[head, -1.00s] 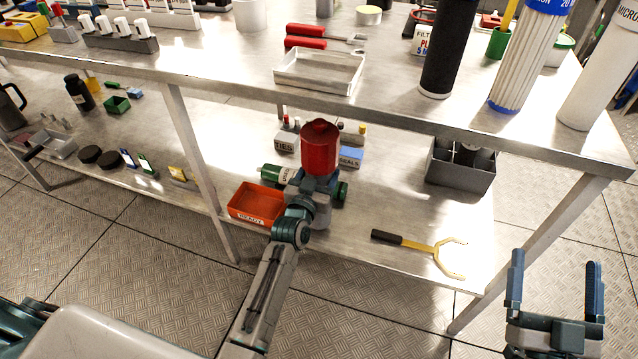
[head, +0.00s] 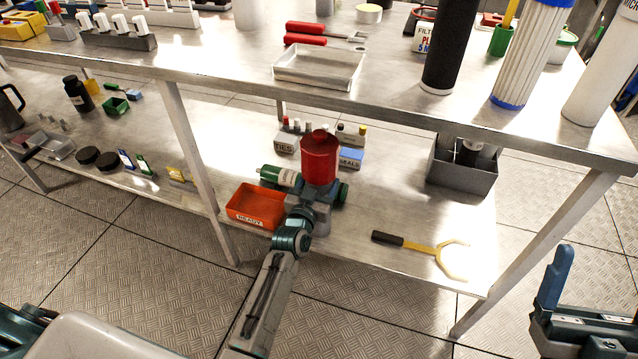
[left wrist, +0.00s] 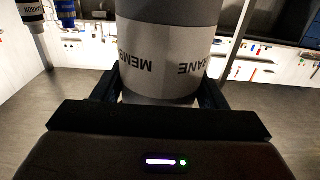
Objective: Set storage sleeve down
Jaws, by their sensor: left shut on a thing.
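The storage sleeve appears in the head view as an upright red-topped cylinder (head: 320,160) over the lower shelf. In the left wrist view its grey body with a white label (left wrist: 165,55), lettered upside down, fills the space between the fingers. My left gripper (head: 312,195) is shut on it. The arm and wrist hide the sleeve's lower end, so I cannot tell whether it touches the shelf. My right gripper (head: 595,285) is open and empty at the lower right, partly cut off by the frame edge.
An orange READY bin (head: 257,206) is just left of the left gripper. Small TIES (head: 285,146) and SEALS (head: 350,160) boxes stand behind. A yellow-and-black wrench (head: 425,246) lies to the right, beyond bare shelf. A grey bin (head: 460,180) is farther right. The upper tabletop (head: 230,75) overhangs.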

